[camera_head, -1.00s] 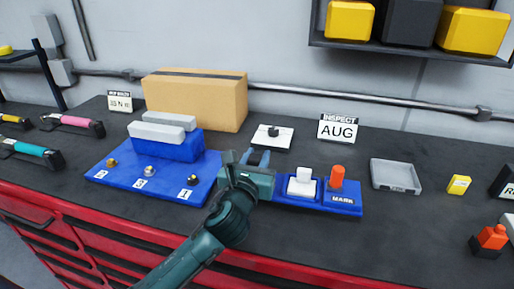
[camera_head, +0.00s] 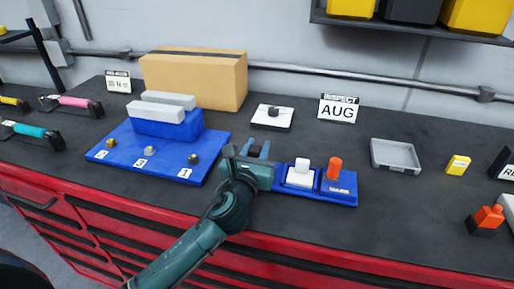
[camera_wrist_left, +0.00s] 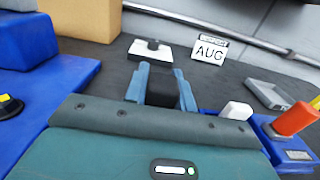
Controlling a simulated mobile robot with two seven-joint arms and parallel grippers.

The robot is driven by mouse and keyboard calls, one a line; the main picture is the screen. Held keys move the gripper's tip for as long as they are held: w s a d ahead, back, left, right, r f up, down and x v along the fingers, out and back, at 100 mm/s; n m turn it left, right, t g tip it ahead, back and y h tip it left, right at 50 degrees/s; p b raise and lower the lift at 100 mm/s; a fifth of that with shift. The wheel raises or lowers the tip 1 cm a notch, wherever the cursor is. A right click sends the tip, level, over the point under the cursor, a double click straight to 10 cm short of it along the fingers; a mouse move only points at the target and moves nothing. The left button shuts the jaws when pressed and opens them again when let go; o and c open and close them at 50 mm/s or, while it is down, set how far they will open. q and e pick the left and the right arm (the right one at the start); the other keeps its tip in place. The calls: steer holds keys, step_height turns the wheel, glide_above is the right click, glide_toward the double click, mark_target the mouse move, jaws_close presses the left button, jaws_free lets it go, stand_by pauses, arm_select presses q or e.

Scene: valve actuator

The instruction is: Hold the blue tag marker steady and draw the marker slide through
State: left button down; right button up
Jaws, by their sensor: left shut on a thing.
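The blue tag marker (camera_head: 315,197) lies near the front of the bench, with a white slide block (camera_head: 300,174), an orange knob (camera_head: 334,168) and a label plate. Its base also shows at the right of the left wrist view (camera_wrist_left: 277,146). My left gripper (camera_head: 258,150) is at the marker's left end. Its blue fingers are shut on a black block (camera_wrist_left: 162,92), which shows between them in the wrist view. My gripper hides the marker's left end, so I cannot see how the block joins it. My right gripper is not in view.
A blue stand with numbered knobs (camera_head: 165,168) is close to my gripper's left. A cardboard box (camera_head: 195,82), a white plate with a black knob (camera_head: 272,116) and an INSPECT AUG sign (camera_head: 338,108) stand behind. A grey tray (camera_head: 396,155) and yellow block (camera_head: 457,165) are right.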

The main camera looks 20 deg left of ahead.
arm_select(q)
steer(key=shift+f, duration=0.35)
stand_by(0.8)
steer(key=shift+f, duration=0.15)
steer(key=shift+r, duration=0.4)
stand_by(1.4)
steer(key=c, duration=1.1)
jaws_free()
steer(key=shift+f, duration=0.1)
steer(key=s, duration=1.2)
